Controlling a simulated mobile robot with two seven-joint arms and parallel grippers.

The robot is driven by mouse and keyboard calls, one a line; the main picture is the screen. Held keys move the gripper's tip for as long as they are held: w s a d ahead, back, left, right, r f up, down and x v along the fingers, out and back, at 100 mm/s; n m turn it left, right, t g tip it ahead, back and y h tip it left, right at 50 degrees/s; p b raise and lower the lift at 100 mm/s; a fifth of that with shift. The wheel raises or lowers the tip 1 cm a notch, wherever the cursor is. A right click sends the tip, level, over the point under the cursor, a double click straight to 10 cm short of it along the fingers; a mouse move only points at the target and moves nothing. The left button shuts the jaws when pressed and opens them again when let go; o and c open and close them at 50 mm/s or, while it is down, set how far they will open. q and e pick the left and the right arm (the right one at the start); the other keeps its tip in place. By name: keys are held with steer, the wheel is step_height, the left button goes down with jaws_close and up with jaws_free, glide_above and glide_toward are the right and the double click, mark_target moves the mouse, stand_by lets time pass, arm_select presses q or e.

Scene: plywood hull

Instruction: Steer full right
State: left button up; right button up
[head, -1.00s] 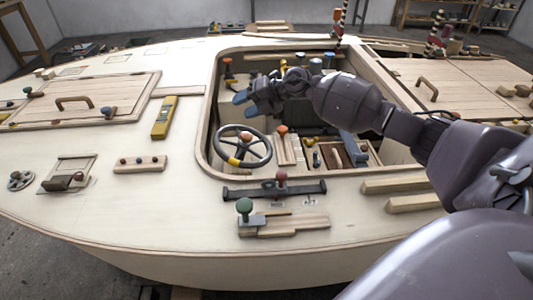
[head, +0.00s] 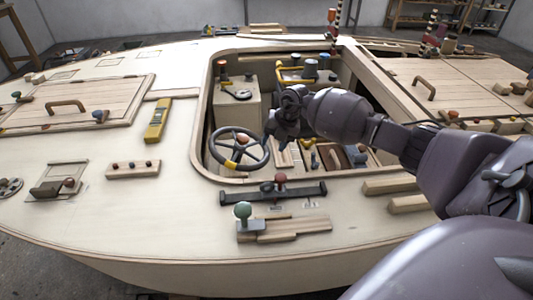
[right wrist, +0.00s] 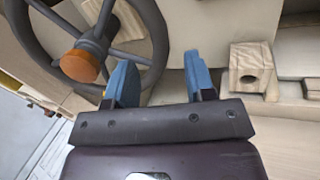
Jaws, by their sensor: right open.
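The dark steering wheel (head: 262,160) sits at the left side of the cockpit, with an orange knob (head: 243,138) and a yellow section (head: 230,165) on its near rim. In the right wrist view, the wheel (right wrist: 156,30) fills the upper left, and its orange knob (right wrist: 80,66) is left of my fingers. My right gripper (head: 274,138) is just right of the wheel. In the right wrist view, its blue fingers (right wrist: 160,72) are apart, with the wheel's rim near the left finger; I cannot tell whether they touch. My left gripper is not in view.
The cockpit opening has a raised wooden rim (head: 196,140). A box with an orange-topped lever (head: 222,72) stands behind the wheel. A dark bar with a red knob (head: 280,180) and a green-knobbed lever (head: 243,211) are on the near deck.

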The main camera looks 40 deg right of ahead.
mark_target(268, 153)
steer(key=b+x, duration=0.1)
steer(key=x, duration=0.4)
steer(key=shift+r, duration=0.1)
steer(key=shift+c, duration=0.2)
jaws_close()
